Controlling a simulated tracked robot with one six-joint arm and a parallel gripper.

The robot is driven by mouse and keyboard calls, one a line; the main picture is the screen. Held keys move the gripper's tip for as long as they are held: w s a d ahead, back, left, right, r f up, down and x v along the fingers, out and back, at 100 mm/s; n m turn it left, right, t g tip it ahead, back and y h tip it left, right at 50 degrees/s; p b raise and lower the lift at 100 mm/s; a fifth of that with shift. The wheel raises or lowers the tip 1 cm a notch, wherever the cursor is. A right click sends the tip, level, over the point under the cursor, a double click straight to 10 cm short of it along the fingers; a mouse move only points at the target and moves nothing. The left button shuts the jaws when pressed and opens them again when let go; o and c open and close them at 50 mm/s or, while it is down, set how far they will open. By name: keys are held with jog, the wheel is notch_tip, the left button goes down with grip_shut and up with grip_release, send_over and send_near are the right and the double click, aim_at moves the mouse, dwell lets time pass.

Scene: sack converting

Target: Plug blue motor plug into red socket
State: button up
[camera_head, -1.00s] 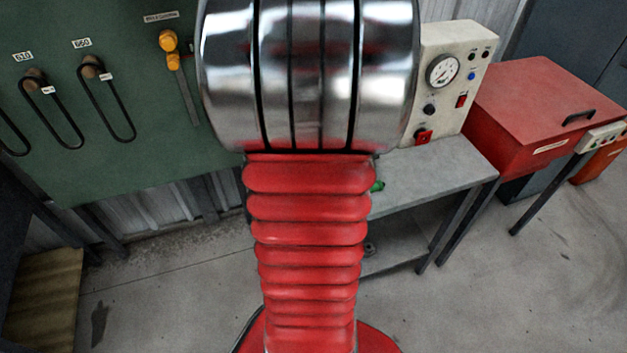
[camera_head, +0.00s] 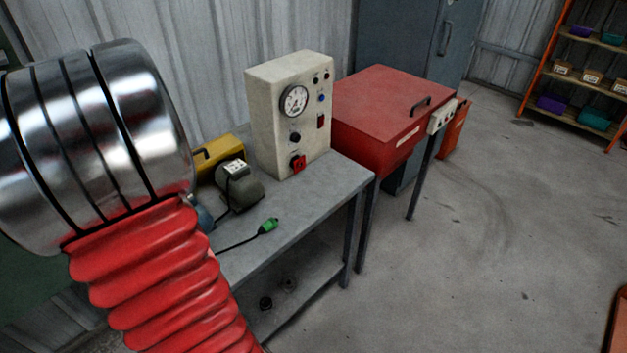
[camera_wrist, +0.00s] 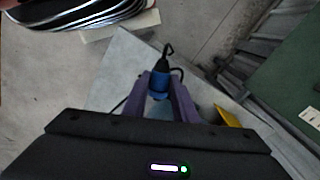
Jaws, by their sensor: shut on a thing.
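The blue plug (camera_wrist: 159,82) is between the two fingers of my gripper (camera_wrist: 160,92) in the wrist view. The gripper is shut on it, and a dark cable runs from it. The red socket (camera_head: 298,163) is low on the front of the cream control box (camera_head: 262,110) in the head view, apart from my gripper. In the head view, my gripper and the plug are hidden behind my arm. A rounded blue part (camera_head: 204,218), perhaps a motor, shows partly beside my arm on the bench.
The grey bench (camera_head: 305,205) carries a grey-green motor (camera_head: 240,188), a green plug (camera_head: 267,226) on a cable and a yellow case (camera_head: 222,147). A red cabinet (camera_head: 375,105) stands right of the bench. The floor at right is mostly clear.

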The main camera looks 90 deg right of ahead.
jog(key=w+a+n, duration=0.6)
jog(key=w+a, duration=0.1)
jog(key=w, duration=0.3)
jog(key=w+a+n, duration=0.6)
jog(key=w+a, duration=0.1)
jog(key=w, duration=0.3)
jog(key=w+a+f+n, duration=0.1)
jog(key=w+a+n, duration=0.3)
jog(key=a, duration=0.6)
jog(key=w+a+f+n, duration=0.1)
jog(key=w+a+n, duration=0.4)
jog(key=a, duration=0.5)
jog(key=shift+a+f+n, duration=0.15)
jog(key=shift+a+n, duration=0.15)
jog(key=shift+n, duration=0.3)
jog(key=shift+w+a, duration=0.1)
